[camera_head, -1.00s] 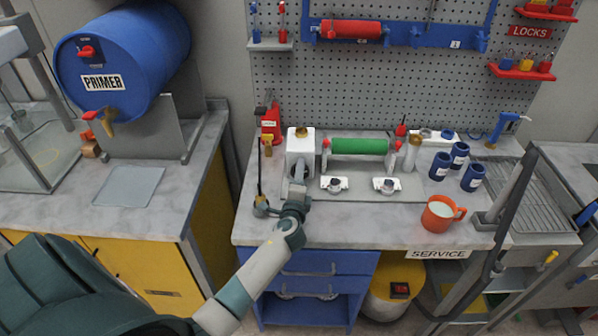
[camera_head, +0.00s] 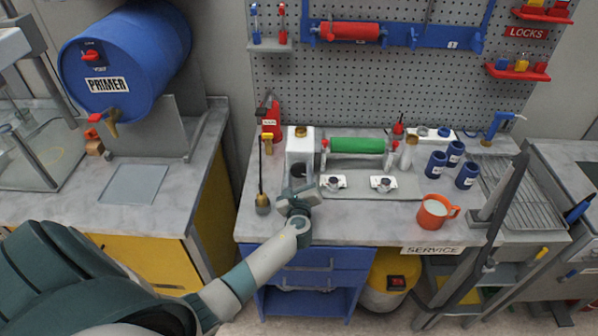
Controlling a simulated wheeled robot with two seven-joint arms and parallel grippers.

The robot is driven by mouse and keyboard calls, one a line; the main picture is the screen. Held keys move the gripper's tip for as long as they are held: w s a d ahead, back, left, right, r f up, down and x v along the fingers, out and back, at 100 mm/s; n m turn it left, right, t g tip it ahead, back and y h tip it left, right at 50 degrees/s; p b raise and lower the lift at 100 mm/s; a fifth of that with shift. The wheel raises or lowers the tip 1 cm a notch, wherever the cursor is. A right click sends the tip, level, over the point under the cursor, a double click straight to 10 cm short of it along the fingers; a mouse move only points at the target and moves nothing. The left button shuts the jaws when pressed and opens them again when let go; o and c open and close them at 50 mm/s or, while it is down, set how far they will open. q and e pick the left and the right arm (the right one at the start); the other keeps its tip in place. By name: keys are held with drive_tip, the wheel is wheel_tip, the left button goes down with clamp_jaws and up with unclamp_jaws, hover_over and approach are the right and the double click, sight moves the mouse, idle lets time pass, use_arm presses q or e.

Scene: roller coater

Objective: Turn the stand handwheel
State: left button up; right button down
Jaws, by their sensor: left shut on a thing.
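The roller stand is on the grey bench, with a white box (camera_head: 300,145) at its left end and a green roller (camera_head: 358,146) to the right of it. A dark round part shows on the box's front face. My left gripper (camera_head: 298,186) is at the front of this box, just below the round part. It is shut on what appears to be the stand handwheel, which is mostly hidden by the fingers. My right gripper is not in view.
Two small white fittings (camera_head: 384,183) sit on the stand's plate. A brush-like tool (camera_head: 262,203) stands close left of my gripper. An orange mug (camera_head: 432,213) and several blue cups (camera_head: 436,164) are to the right. The bench front between them is clear.

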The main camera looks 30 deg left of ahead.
use_arm(q)
drive_tip(key=m, duration=0.3)
drive_tip(key=shift+d+m+y, duration=0.1)
drive_tip(key=shift+m+y, duration=0.2)
drive_tip(key=m, duration=0.3)
drive_tip(key=m+y, duration=0.1)
drive_tip(key=m, duration=0.5)
drive_tip(key=shift+f, duration=0.15)
drive_tip(key=shift+m, duration=0.3)
drive_tip(key=o, duration=1)
drive_tip(key=shift+d, duration=0.1)
drive_tip(key=b+v, duration=0.4)
drive_tip(key=v, duration=1.3)
drive_tip(key=shift+s+d+b, duration=0.1)
drive_tip(key=shift+s+b, duration=0.05)
drive_tip(key=shift+b, duration=0.15)
